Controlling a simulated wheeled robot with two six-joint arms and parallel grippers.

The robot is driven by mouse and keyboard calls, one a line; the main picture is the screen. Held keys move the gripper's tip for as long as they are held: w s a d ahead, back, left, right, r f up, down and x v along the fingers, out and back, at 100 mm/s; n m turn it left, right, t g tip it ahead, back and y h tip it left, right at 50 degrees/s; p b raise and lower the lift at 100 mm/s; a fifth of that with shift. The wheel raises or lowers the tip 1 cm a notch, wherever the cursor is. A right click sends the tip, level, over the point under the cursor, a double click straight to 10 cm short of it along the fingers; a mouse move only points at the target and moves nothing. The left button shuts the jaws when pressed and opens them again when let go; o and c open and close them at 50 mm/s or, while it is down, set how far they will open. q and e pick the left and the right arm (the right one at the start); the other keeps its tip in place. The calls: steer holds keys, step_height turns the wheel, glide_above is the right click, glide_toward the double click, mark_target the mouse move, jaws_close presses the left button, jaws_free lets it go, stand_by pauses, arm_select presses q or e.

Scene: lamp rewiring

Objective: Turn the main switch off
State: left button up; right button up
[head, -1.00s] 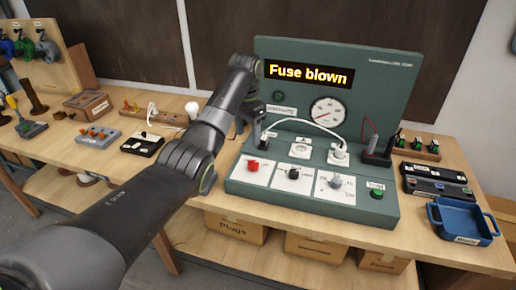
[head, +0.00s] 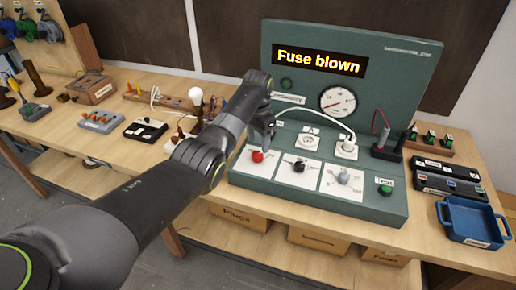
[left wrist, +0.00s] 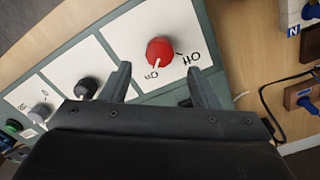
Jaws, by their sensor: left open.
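The main switch is a red rotary knob (head: 257,156) on a white plate at the left end of the green test panel (head: 345,205). In the left wrist view the red knob (left wrist: 160,50) shows with a white pointer mark toward "On"; "Off" is printed to its right. My left gripper (head: 266,140) is just above and behind the knob in the head view. In the left wrist view its two fingers (left wrist: 160,85) are apart, with the knob ahead of and between them, and nothing held. My right gripper is not in view.
A black knob (head: 299,164) and a grey knob (head: 343,177) sit right of the red one, then a green button (head: 385,188). The display (head: 319,61) reads "Fuse blown". A lit-looking white bulb (head: 195,95) stands left. A blue tray (head: 470,222) is at right.

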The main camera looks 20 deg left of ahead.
mark_target(258, 154)
arm_select(q)
step_height(258, 154, down, 4)
steer(key=shift+f, duration=0.55)
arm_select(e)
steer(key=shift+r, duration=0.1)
arm_select(q)
steer(key=c, duration=1)
steer(key=shift+o, duration=0.2)
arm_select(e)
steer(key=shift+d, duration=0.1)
